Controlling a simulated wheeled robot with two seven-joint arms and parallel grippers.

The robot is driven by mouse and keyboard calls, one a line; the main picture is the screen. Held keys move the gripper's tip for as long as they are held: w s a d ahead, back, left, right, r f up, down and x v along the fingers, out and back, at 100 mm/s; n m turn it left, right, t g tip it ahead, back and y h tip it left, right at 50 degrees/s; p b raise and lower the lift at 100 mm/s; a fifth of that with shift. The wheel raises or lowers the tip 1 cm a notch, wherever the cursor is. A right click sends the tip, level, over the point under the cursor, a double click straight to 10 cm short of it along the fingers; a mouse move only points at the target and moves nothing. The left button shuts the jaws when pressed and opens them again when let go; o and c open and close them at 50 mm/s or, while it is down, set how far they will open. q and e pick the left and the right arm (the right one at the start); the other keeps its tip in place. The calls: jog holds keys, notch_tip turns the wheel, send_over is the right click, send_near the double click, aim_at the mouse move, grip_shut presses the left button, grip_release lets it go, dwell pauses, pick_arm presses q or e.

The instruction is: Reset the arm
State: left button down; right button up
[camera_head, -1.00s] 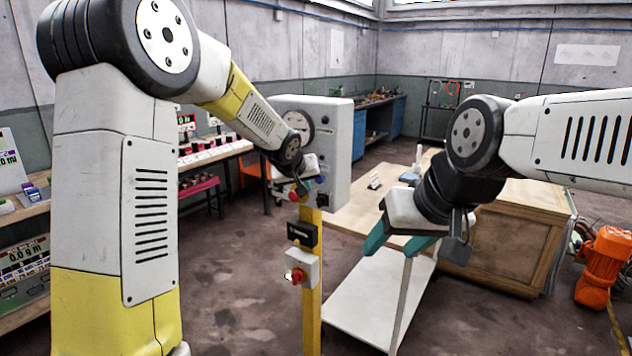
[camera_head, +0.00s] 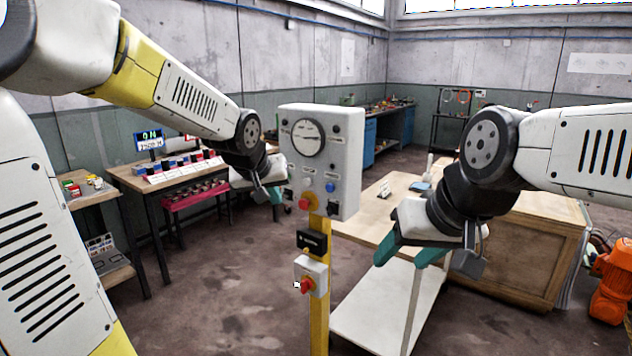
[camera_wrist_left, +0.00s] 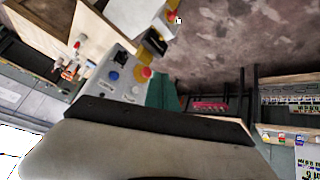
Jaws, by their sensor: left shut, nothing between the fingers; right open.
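The grey control box (camera_head: 348,150) with a round dial (camera_head: 308,137) stands on a yellow post (camera_head: 319,325). Its face carries a blue button (camera_head: 330,187) and a red knob (camera_head: 305,203); both also show in the left wrist view, the blue button (camera_wrist_left: 112,75) and the red knob (camera_wrist_left: 146,72). Lower on the post are a black box (camera_head: 312,242) and a small box with a red switch (camera_head: 307,284). My left gripper (camera_head: 277,199) is shut and empty, left of the control box and apparently apart from it. My right gripper (camera_head: 408,254) is open and empty, right of the post.
A wooden table (camera_head: 375,214) and a wooden cabinet (camera_head: 520,240) stand behind my right gripper. A white board (camera_head: 375,305) lies low right of the post. A bench with small parts (camera_head: 170,174) stands at left. An orange motor (camera_head: 610,285) is at far right. Floor left of the post is clear.

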pick_arm(q)
jog(key=s+a+g, duration=0.1)
jog(key=s+a, duration=0.1)
jog(key=s, duration=0.9)
jog(key=s+a+m+g, duration=0.1)
jog(key=s+a, duration=0.2)
jog(key=s, duration=0.9)
jog(key=shift+s+f, duration=0.15)
